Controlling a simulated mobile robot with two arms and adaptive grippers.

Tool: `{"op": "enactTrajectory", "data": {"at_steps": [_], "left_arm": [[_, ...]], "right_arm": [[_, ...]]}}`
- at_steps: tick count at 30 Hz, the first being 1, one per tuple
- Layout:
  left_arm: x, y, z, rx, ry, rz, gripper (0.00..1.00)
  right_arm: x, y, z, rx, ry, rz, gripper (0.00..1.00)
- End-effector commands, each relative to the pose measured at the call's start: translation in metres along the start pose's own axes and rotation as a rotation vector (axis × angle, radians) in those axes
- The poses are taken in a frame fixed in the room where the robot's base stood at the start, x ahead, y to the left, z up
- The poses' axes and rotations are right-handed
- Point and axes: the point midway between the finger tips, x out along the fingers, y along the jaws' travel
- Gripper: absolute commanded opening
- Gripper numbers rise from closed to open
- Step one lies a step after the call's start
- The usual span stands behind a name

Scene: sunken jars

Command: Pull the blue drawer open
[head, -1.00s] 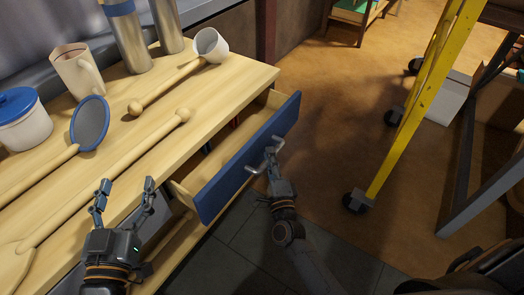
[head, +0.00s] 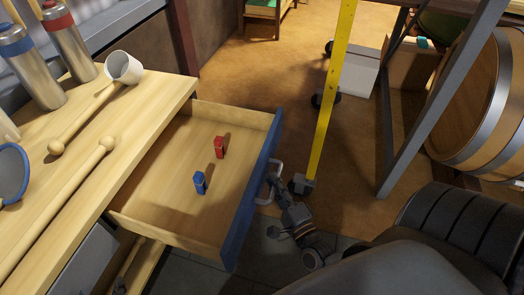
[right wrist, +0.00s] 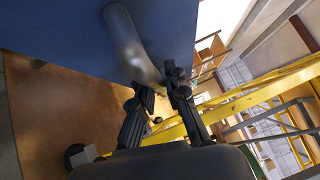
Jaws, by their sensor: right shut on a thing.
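The blue drawer (head: 258,190) is pulled well out of the wooden cabinet. Its pale wooden inside shows, with a small red block (head: 219,147) and a small blue block (head: 200,183) standing in it. My right gripper (head: 274,182) is at the metal handle (head: 263,197) on the blue front. In the right wrist view the fingers (right wrist: 158,88) are shut on the handle (right wrist: 128,42), near one end of it. My left gripper is not in view.
A barrel (head: 490,100) is at the right.

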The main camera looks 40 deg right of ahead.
Motion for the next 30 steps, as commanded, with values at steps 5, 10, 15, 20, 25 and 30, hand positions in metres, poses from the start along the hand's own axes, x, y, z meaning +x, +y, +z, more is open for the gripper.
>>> {"op": "enactTrajectory", "data": {"at_steps": [5, 10, 15, 20, 25, 30], "left_arm": [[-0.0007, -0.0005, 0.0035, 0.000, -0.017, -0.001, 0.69], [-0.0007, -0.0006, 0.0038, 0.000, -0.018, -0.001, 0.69], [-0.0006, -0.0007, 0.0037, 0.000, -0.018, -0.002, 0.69], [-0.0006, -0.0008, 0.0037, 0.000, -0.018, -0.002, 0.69], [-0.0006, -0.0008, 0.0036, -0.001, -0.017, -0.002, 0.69], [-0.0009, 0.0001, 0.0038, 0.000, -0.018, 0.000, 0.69]], "right_arm": [[-0.0051, 0.0000, -0.0034, 0.000, -0.001, 0.003, 0.00], [-0.0055, 0.0000, -0.0038, 0.001, -0.001, 0.003, 0.00], [-0.0054, 0.0002, -0.0037, 0.001, -0.001, 0.003, 0.16], [-0.0051, -0.0001, -0.0038, 0.000, 0.000, 0.003, 0.37], [-0.0047, -0.0006, -0.0040, 0.000, 0.000, 0.001, 0.37], [-0.0110, -0.0001, -0.0041, -0.001, 0.000, 0.003, 0.37]]}}
